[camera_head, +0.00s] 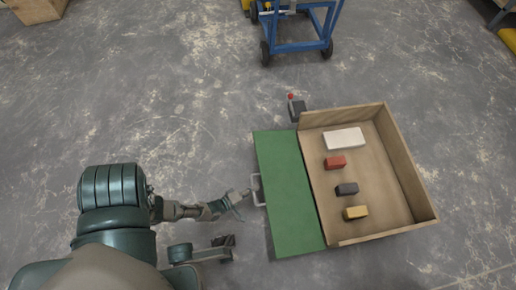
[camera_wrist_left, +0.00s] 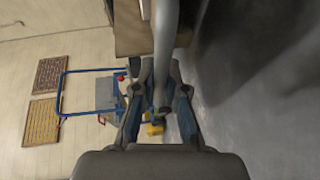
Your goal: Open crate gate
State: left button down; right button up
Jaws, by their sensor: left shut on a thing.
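The wooden crate (camera_head: 405,165) stands on the floor at the right of the head view. Its left side is open, and the green gate (camera_head: 290,190) is swung down outward on that side, lying flat or nearly flat. I cannot tell whether it touches the floor. A pale grey handle (camera_head: 257,190) sticks out from the gate's far left edge. My left gripper (camera_head: 242,200) is at this handle. In the left wrist view, the grey bar (camera_wrist_left: 165,60) runs between the fingers of the left gripper (camera_wrist_left: 160,100), shut on it.
A white block (camera_head: 344,139), a red block (camera_head: 335,162), a dark block (camera_head: 347,189) and a yellow block (camera_head: 356,213) lie inside the crate. A small dark post with a red knob (camera_head: 291,97) stands by its far left corner. A blue wheeled cart (camera_head: 300,46) stands behind.

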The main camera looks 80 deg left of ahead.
pick_arm(q)
jog(key=shift+s+a+f, duration=0.1)
jog(key=shift+f, duration=0.15)
jog(key=c, duration=1.2)
grip_release()
jog(key=shift+d, duration=0.2)
jog(key=v, duration=0.7)
jog(key=shift+s, duration=0.25)
